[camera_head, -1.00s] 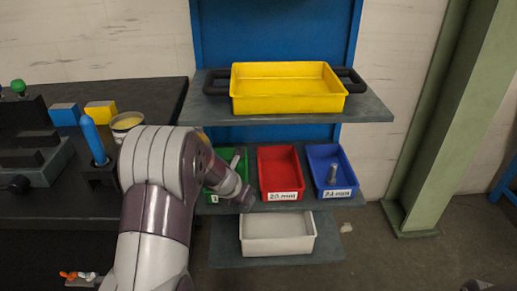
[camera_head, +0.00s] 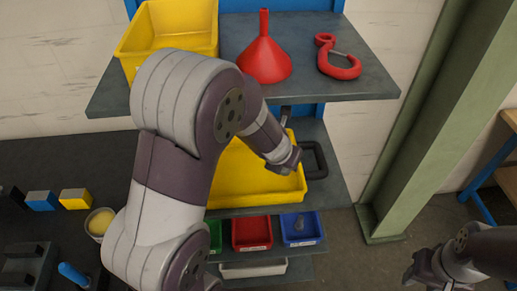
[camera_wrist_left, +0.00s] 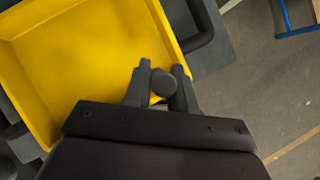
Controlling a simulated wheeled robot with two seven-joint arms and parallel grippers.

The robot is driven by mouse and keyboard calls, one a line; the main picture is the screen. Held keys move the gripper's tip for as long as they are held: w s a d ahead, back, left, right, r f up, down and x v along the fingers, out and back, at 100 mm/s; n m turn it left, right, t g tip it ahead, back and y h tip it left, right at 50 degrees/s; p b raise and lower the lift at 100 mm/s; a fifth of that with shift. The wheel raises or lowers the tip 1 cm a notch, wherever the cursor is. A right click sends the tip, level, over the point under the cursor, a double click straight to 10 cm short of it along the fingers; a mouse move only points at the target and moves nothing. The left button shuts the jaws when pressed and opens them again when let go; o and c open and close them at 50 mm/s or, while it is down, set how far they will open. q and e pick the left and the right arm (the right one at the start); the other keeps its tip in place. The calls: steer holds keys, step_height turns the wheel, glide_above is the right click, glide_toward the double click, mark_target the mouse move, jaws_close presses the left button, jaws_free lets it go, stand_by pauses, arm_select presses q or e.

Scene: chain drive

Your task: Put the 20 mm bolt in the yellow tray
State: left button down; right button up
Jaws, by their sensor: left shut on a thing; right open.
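The yellow tray (camera_head: 245,180) is the wide, shallow one on the middle shelf, partly hidden by my left arm. It also fills the left of the left wrist view (camera_wrist_left: 85,60). My left gripper (camera_head: 287,162) is over the tray's right part in the head view. In the left wrist view my left gripper (camera_wrist_left: 164,75) is shut on a dark grey bolt (camera_wrist_left: 164,84), its round end showing between the fingers near the tray's rim. No size mark shows on the bolt. My right gripper (camera_head: 430,268) is open and empty at the lower right, away from the shelves.
The red bin (camera_head: 252,232) below looks empty. The blue bin (camera_head: 300,228) holds a grey part. A green post (camera_head: 430,120) stands right.

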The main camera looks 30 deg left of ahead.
arm_select(q)
steer(key=a+f+b, duration=0.2)
steer(key=a, duration=0.1)
steer(key=a+f+b, duration=0.1)
steer(key=a+f, duration=0.1)
steer(key=a, duration=0.2)
steer(key=a+f+b, duration=0.2)
steer(key=a+f, duration=0.1)
steer(key=a, duration=0.1)
steer(key=shift+w+b, duration=0.1)
steer(key=shift+b, duration=0.25)
steer(key=f+b, duration=0.2)
steer(key=shift+s+f, duration=0.2)
steer(key=shift+f, duration=0.2)
steer(key=shift+s+f, duration=0.1)
arm_select(e)
step_height(320, 180, down, 8)
steer(key=s, duration=0.1)
steer(key=shift+s+f, duration=0.2)
arm_select(q)
steer(key=shift+f, duration=0.1)
arm_select(e)
steer(key=shift+d, duration=0.1)
arm_select(q)
steer(key=shift+f, duration=0.15)
steer(key=c, duration=0.9)
jaws_free()
steer(key=shift+c, duration=0.2)
arm_select(e)
steer(key=shift+f, duration=0.1)
